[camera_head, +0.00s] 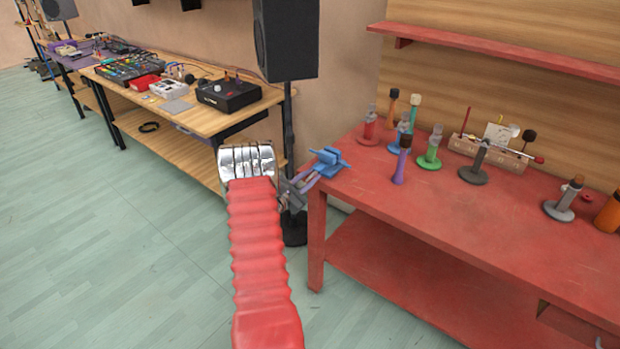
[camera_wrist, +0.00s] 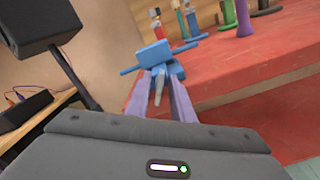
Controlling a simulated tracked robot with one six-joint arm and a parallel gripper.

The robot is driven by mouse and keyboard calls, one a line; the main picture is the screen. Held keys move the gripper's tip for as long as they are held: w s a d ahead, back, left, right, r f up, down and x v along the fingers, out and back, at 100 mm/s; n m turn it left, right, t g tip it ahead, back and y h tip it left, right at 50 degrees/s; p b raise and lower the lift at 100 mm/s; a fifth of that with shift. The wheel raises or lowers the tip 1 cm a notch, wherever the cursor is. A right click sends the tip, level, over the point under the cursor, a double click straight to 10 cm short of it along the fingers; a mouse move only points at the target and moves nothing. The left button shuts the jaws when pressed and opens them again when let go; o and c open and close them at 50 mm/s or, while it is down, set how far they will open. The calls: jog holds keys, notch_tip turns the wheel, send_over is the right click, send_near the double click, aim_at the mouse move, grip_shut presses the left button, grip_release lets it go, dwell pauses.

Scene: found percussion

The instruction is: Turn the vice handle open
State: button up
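The blue vice (camera_head: 328,160) is on the near left corner of the red workbench (camera_head: 470,235). In the wrist view the vice (camera_wrist: 155,53) is straight ahead, with a blue crosspiece sticking out to both sides. A slim grey bar (camera_wrist: 159,88), which looks like the vice handle, points from the vice toward me. My gripper (camera_head: 307,181) reaches the vice from the left. In the wrist view its two lavender fingers (camera_wrist: 159,80) are apart, one on each side of the grey bar, with gaps visible. Whether the fingertips touch the vice is unclear.
Several upright coloured handles on round bases, including a purple one (camera_head: 402,160), stand on the bench right of the vice. A black speaker (camera_head: 286,40) on a stand is behind my gripper. A wooden table (camera_head: 190,115) with audio gear is at left. The floor there is clear.

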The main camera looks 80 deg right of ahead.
grip_shut()
jog(key=shift+n, duration=0.5)
jog(key=n, duration=0.9)
jog(key=shift+w+d+n, duration=0.1)
jog(key=shift+w+n, duration=0.1)
jog(key=shift+n, duration=0.2)
jog(key=n, duration=0.6)
jog(key=shift+w, duration=0.15)
jog(key=n, duration=0.5)
jog(key=shift+f+n, duration=0.2)
jog(key=shift+n, duration=0.1)
jog(key=shift+w, duration=0.1)
jog(key=shift+f, duration=0.1)
dwell(0.6)
